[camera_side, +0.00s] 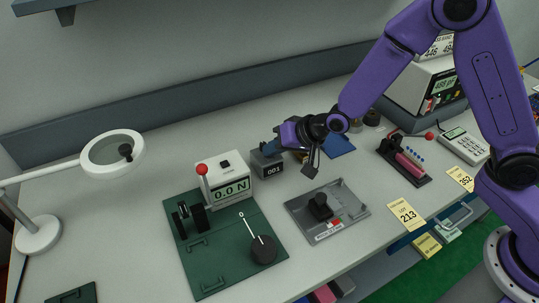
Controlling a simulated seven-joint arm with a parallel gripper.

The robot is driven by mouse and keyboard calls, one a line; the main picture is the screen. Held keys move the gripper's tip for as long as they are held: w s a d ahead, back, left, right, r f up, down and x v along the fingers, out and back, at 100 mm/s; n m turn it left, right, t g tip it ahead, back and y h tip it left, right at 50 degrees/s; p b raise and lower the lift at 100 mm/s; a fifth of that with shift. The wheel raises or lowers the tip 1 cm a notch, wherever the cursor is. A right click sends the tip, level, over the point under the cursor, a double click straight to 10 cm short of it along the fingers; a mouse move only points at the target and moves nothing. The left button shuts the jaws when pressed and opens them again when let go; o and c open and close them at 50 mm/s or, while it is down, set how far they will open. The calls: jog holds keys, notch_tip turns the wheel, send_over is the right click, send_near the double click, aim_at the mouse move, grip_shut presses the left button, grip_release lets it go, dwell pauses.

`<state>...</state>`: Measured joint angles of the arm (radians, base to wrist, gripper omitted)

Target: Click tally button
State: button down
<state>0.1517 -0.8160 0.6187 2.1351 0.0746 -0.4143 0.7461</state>
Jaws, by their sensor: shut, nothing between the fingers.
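The tally counter (267,164) is a small dark grey box with a white "001" on its front. It sits on the bench just right of the white force readout. A dark blue piece shows at its top, and I cannot tell whether it belongs to the counter or lies behind it. I cannot make out the button clearly. My gripper (311,170) is shut and empty, pointing down just right of the counter. It appears above the bench and apart from the counter, though the exact gap is unclear.
A white readout box (225,180) showing "0.0 N" stands on a green plate (212,265) with a red-knobbed lever. A grey plate (347,211) with a black block lies in front of my gripper. A magnifier lamp (112,153) stands left. Bare bench lies between lamp and readout.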

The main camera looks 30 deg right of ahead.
aim_at(274, 158)
jog(key=shift+r, duration=0.85)
jog(key=shift+r, duration=2.55)
jog(key=s+d+r+n+g+h, duration=0.1)
jog(key=s+d+n, duration=0.3)
jog(key=s, duration=0.7)
jog(key=s+d+r+n+g+h, duration=0.1)
jog(key=s+d+n+g+h, duration=0.1)
jog(key=s+d+n, duration=0.3)
jog(key=s+d+r+n+g+h, duration=0.2)
jog(key=s+d+n+g, duration=0.2)
jog(key=s+d, duration=0.7)
jog(key=s+n, duration=0.1)
jog(key=s, duration=0.5)
jog(key=shift+s+d, duration=0.2)
jog(key=shift+d, duration=0.05)
